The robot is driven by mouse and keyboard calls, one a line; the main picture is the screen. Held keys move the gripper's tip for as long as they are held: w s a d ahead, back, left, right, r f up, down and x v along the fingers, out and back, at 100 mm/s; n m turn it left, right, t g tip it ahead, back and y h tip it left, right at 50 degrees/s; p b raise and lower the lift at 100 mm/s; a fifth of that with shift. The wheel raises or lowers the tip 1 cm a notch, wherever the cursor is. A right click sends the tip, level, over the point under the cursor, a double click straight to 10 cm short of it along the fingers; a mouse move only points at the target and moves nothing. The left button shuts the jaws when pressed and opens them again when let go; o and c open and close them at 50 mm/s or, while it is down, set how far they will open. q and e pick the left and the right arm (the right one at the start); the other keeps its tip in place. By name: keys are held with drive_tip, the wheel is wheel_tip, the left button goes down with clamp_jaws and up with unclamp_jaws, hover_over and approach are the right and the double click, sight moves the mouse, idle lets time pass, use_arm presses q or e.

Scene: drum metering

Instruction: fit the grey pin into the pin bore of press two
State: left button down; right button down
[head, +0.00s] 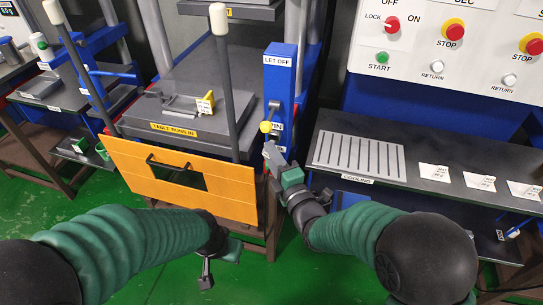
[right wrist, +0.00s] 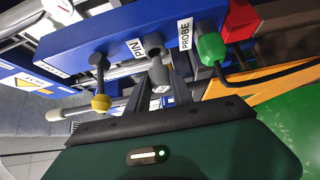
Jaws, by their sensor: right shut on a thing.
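My right gripper (head: 270,150) is at the blue post (head: 279,85) marked LET OFF and PIN. In the right wrist view the right gripper (right wrist: 162,86) is shut on the grey pin (right wrist: 159,74). The pin is in line with the dark round pin bore (right wrist: 153,42) beside the PIN label, and its far end is close to the bore. I cannot tell whether it has entered. My left gripper (head: 207,275) hangs low in front of the orange guard (head: 130,165); its jaw opening is unclear.
A yellow-knobbed lever (right wrist: 101,102) and a green probe plug (right wrist: 211,46) with a black cable flank the bore. A cooling rack (head: 358,155) and white cards lie on the right bench. A yellow-tagged piece (head: 205,103) lies on the press table.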

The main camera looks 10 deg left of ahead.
drive_tip(key=shift+w+d+b, duration=0.1)
drive_tip(key=shift+w+b, duration=0.4)
drive_tip(key=shift+w, duration=1.1)
drive_tip(key=c, duration=1)
unclamp_jaws()
drive_tip(key=shift+c, duration=0.2)
drive_tip(key=p+v, duration=0.5)
drive_tip(key=v, duration=1.1)
drive_tip(key=shift+s+d, duration=0.3)
drive_tip(key=shift+f, duration=0.1)
